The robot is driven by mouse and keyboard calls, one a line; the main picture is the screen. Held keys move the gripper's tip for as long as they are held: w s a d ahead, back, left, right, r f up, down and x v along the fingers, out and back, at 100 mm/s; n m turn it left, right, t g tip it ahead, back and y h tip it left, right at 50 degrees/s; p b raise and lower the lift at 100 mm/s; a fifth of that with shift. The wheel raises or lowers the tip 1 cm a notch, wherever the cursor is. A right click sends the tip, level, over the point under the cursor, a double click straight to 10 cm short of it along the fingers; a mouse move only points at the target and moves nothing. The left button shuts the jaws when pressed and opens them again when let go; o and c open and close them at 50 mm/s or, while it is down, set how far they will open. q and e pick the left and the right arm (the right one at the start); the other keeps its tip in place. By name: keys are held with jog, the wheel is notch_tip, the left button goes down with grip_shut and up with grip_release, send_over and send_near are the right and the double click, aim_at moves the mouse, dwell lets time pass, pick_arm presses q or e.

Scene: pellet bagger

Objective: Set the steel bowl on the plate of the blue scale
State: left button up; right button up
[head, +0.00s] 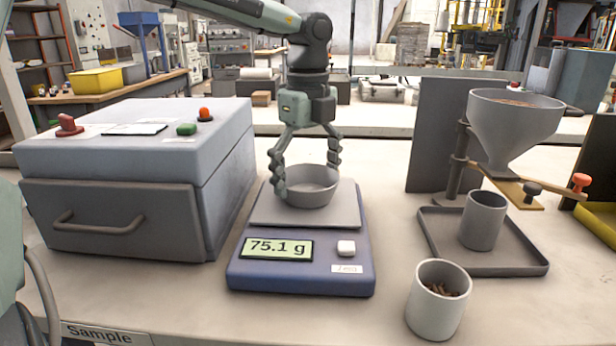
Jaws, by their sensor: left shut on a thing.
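The steel bowl (312,190) is on the grey plate (262,212) of the blue scale (300,276), or right at it; a small gap under it cannot be ruled out. The scale's display (275,248) reads 75.1 g. My left gripper (305,182) comes down from above and is shut on the bowl, with its fingers at the bowl's left and right sides. The bowl looks upright and its inside looks empty. My right gripper does not show.
A grey box with a drawer (110,215) stands close left of the scale. To the right are a cup with pellets (435,315), a tray (500,268) with another cup (483,222), and a funnel (513,125) on a stand. The table front centre is clear.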

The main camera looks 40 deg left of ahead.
pick_arm(q)
jog(key=o, duration=0.9)
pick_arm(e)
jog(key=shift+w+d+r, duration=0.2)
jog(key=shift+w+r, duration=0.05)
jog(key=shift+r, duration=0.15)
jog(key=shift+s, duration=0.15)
pick_arm(q)
jog(key=shift+r, duration=0.15)
jog(key=shift+w+r, duration=0.1)
jog(key=shift+r, duration=0.4)
notch_tip(320, 180, up, 11)
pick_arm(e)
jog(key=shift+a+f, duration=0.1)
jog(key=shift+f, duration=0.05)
